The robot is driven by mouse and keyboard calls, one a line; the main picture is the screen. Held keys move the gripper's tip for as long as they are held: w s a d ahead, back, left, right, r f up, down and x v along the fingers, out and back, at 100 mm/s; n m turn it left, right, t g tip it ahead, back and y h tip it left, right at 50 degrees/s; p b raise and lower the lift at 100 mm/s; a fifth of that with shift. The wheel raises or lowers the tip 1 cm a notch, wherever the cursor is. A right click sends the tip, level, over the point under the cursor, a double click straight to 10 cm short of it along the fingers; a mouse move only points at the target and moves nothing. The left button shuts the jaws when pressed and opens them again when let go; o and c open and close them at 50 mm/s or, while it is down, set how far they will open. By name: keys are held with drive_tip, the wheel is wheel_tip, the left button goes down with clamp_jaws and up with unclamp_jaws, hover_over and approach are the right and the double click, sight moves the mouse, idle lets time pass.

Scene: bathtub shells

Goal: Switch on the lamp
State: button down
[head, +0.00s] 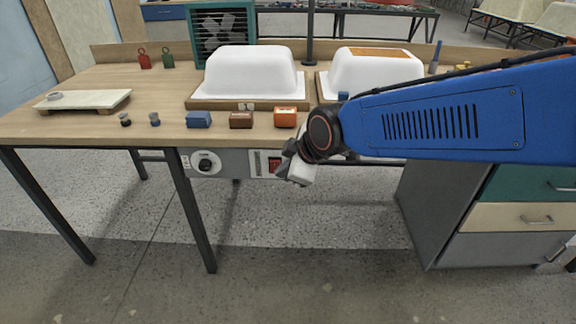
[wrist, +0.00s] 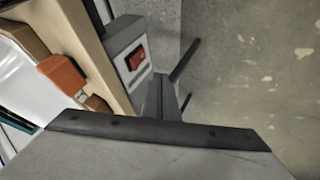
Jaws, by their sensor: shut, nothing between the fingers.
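A red rocker switch (head: 274,165) sits on the grey panel (head: 232,163) under the table's front edge. The switch also shows in the wrist view (wrist: 137,58), where the panel stands at an angle. My gripper (head: 289,172) is shut and empty, just right of the switch and in front of the panel. I cannot tell whether it touches the panel. In the wrist view, the grey gripper body fills the bottom. No lamp can be made out for certain; a dark upright pole (head: 309,35) behind the tubs runs out of the top of the picture.
A black knob (head: 206,163) is on the panel's left. Blue (head: 198,119), brown (head: 240,120) and orange (head: 285,117) blocks stand along the table edge. Two white tub shells (head: 250,72) (head: 372,75) stand behind. A drawer cabinet (head: 490,217) is at right. Floor in front is clear.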

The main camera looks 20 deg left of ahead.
sight(272, 164)
drive_tip(key=shift+w+a+f, duration=0.6)
drive_tip(key=shift+w, duration=0.4)
drive_tip(key=shift+w+a+f, duration=0.55)
drive_tip(key=shift+w+a, duration=0.05)
drive_tip(key=shift+w, duration=0.4)
drive_tip(key=shift+w+a+f, duration=0.6)
drive_tip(key=shift+w, duration=0.4)
drive_tip(key=shift+w+r+g, duration=0.1)
drive_tip(key=shift+w+g, duration=0.2)
drive_tip(key=shift+w, duration=0.05)
drive_tip(key=shift+r, duration=0.8)
